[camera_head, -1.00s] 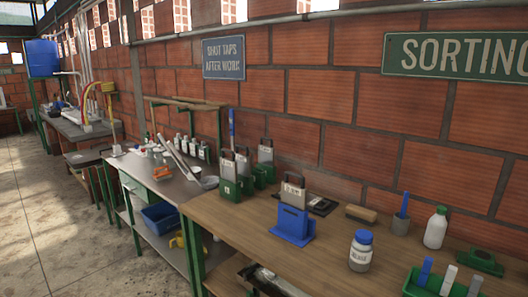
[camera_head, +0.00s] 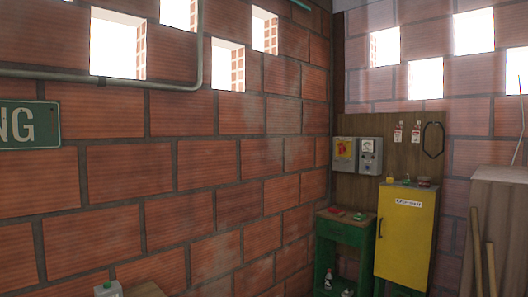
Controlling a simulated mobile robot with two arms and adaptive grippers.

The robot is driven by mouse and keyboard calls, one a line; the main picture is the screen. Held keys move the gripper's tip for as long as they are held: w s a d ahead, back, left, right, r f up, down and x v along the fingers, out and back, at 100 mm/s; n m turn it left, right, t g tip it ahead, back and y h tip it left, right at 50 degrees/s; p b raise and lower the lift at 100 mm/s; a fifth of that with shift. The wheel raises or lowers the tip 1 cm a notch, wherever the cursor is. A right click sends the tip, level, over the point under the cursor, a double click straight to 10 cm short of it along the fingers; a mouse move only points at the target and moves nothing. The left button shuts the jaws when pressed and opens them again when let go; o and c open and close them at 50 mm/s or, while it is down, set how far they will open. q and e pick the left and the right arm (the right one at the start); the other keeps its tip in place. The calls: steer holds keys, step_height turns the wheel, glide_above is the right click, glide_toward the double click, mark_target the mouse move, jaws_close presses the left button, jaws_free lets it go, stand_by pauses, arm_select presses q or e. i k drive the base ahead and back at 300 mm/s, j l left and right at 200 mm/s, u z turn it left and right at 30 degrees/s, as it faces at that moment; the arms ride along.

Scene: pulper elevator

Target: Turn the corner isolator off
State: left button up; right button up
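In the corner, a wooden board (camera_head: 390,180) is fixed to the brick wall and carries two grey boxes side by side. The left box (camera_head: 344,155) has a yellow front patch with red on it. The right box (camera_head: 370,157) has a round white dial near its top. One of these may be the corner isolator; they are too small to tell a switch position. Neither of my grippers is in view.
Below the boxes stand a green cabinet (camera_head: 342,240) with small items on top and a yellow cabinet (camera_head: 405,235). A wooden box (camera_head: 500,220) with leaning poles is at right.

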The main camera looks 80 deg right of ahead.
mark_target(342, 148)
steer(key=z, duration=3.25)
